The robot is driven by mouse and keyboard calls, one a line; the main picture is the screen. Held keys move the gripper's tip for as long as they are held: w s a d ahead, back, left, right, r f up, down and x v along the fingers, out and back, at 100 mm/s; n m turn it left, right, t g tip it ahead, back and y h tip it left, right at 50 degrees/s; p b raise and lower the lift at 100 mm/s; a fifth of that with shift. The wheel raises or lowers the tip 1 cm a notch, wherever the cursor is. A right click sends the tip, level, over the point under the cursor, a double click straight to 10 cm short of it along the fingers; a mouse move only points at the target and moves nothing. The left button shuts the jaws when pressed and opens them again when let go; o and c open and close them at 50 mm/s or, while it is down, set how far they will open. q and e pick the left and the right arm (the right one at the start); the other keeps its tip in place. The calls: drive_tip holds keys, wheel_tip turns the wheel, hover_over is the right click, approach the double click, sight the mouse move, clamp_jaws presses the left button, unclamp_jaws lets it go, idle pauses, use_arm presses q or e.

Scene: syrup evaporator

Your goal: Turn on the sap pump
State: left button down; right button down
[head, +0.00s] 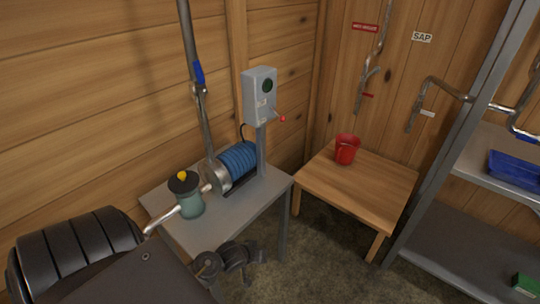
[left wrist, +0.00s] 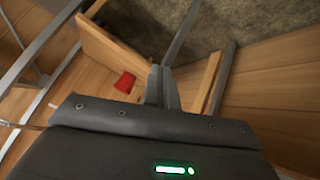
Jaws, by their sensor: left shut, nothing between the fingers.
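The sap pump stands on a grey metal table (head: 252,215) in the head view. It has a blue ribbed motor (head: 237,161) and a teal pot (head: 188,198) with a black lid and yellow knob. A grey switch box (head: 256,108) stands on a post behind the motor. It carries a dark green round disc (head: 267,86) and a small lever with a red tip (head: 282,118) at its lower right. My left gripper (left wrist: 160,74) is shut and empty in the left wrist view. In the head view my left arm enters at lower left, away from the lever. My right gripper is not in view.
A wooden table (head: 365,187) with a red cup (head: 346,150) stands right of the pump table. A metal shelf (head: 445,241) with a blue bin (head: 515,170) is at far right. Pipes with a "SAP" sign (head: 421,37) run along the wall. Dark floor lies between the tables.

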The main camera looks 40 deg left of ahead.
use_arm(q)
drive_tip(key=w+a+r+n+t, duration=0.35)
drive_tip(key=w+a+r, duration=0.4)
drive_tip(key=r, duration=0.25)
drive_tip(key=n+t+h+b, duration=0.2)
drive_tip(key=n+t+h, duration=0.1)
drive_tip(key=n+t, duration=0.55)
approach(277, 114)
drive_tip(key=s+g, duration=0.1)
drive_tip(key=s+a+n, duration=0.1)
drive_tip(key=s, duration=0.1)
drive_tip(key=shift+s+f+g, duration=0.1)
drive_tip(key=shift+s+g, duration=0.15)
drive_tip(key=shift+g, duration=0.15)
drive_tip(key=w+d+p, duration=0.1)
drive_tip(key=w+d, duration=0.1)
drive_tip(key=w, duration=0.8)
